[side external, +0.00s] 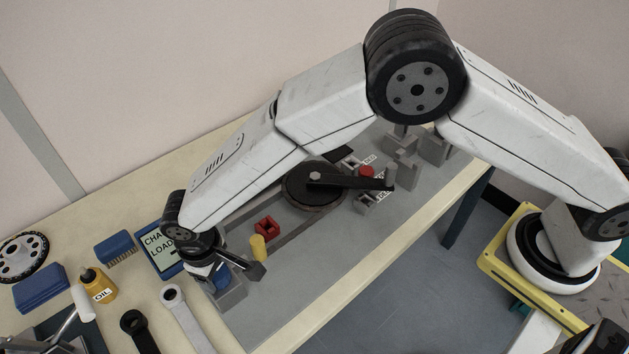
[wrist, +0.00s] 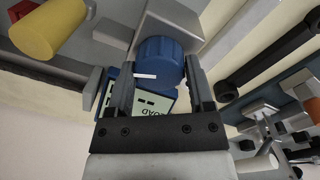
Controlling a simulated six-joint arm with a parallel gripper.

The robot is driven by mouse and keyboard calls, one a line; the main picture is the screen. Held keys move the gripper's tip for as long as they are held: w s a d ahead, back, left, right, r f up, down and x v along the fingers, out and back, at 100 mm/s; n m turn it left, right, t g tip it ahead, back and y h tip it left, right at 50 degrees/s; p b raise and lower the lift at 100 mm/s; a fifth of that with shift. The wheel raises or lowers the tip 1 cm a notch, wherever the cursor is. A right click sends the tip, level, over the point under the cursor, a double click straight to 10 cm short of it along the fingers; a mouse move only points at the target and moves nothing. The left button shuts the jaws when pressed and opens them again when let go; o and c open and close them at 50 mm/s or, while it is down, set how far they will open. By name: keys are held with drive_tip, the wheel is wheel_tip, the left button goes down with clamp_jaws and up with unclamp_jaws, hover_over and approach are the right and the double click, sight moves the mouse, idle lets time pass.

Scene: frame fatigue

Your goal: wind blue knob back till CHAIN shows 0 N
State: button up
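The blue knob (wrist: 160,55) sits between the two fingers of my gripper (wrist: 160,68) in the wrist view. One finger is on each side of it, very close; I cannot tell if they press on it. A white mark shows on the knob's near edge. In the side view the knob (side external: 221,281) is partly hidden under my gripper, on a grey block. The CHAIN LOAD display (side external: 163,257) is beside my wrist. My arm covers part of it, and no load number is readable. It also shows in the wrist view (wrist: 152,103), mostly blocked.
A yellow cylinder (side external: 258,247) and a red block (side external: 266,228) are close to the knob. A dark round wheel with a crank (side external: 314,184) stands further back.

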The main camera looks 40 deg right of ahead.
drive_tip(key=c, duration=0.6)
drive_tip(key=shift+n, duration=0.3)
drive_tip(key=shift+n, duration=1.9)
drive_tip(key=shift+d, duration=0.1)
drive_tip(key=o, duration=1.3)
drive_tip(key=shift+c, duration=0.2)
drive_tip(key=shift+r, duration=0.1)
